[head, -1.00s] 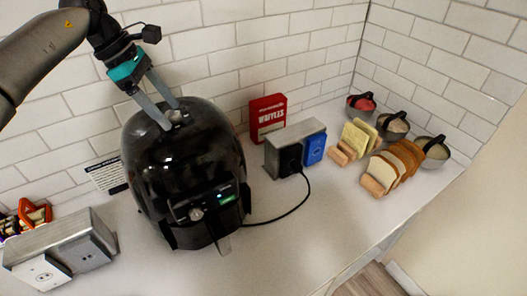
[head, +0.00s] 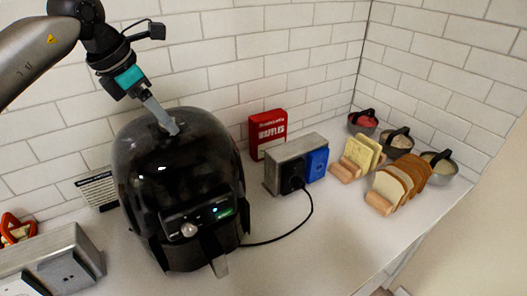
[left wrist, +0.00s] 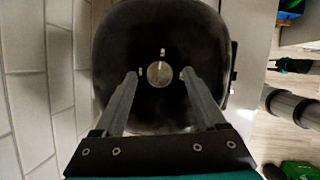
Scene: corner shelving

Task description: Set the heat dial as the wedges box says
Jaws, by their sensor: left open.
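A black rounded air fryer (head: 182,165) stands on the counter, with a round knob (head: 189,230) and a small lit display on its front. A round grey dial (left wrist: 160,74) with a small pale mark by its rim sits on its top. My left gripper (head: 172,130) reaches down to the top of the fryer. In the left wrist view its open fingers (left wrist: 160,75) stand either side of the dial, with a gap on both sides. A red box (head: 268,133) by the wall reads "WAFFLES". I cannot make out a wedges box.
A metal socket block (head: 285,168) with a black plug and a blue cover stands right of the fryer; its cord runs along the counter. Bread slices (head: 395,183) and several metal bowls (head: 440,168) are at the right. A text placard (head: 97,190) leans at the left.

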